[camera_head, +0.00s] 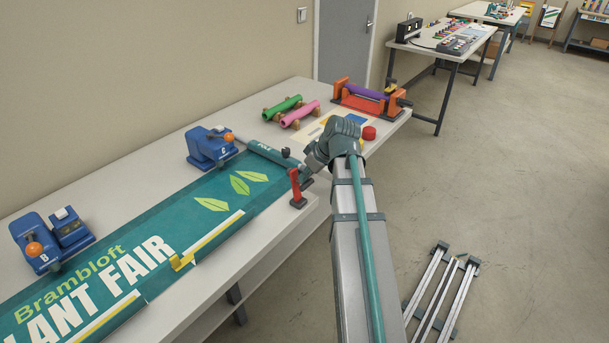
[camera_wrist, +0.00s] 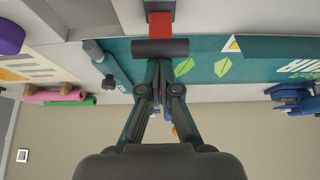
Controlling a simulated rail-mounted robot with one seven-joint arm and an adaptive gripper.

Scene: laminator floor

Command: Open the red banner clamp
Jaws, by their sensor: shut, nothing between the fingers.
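The red banner clamp (camera_head: 296,189) stands at the near edge of the table, beside the far end of the green banner (camera_head: 190,212). Its red body is upright in the head view. In the wrist view its red part (camera_wrist: 160,22) is at the top, with a dark crosswise bar (camera_wrist: 160,48) just below it. My gripper (camera_wrist: 158,68) is shut and empty, its fingertips close to that bar; I cannot tell whether they touch it. In the head view my wrist stands just right of the clamp, and the fingertips are hard to make out.
Two blue clamp-like devices (camera_head: 208,147) stand along the banner's back edge. A grey-green roll (camera_head: 272,153) lies at its far end. Green and pink rolls (camera_head: 300,115), an orange roller stand (camera_head: 370,98) and a red button (camera_head: 369,133) are farther back.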

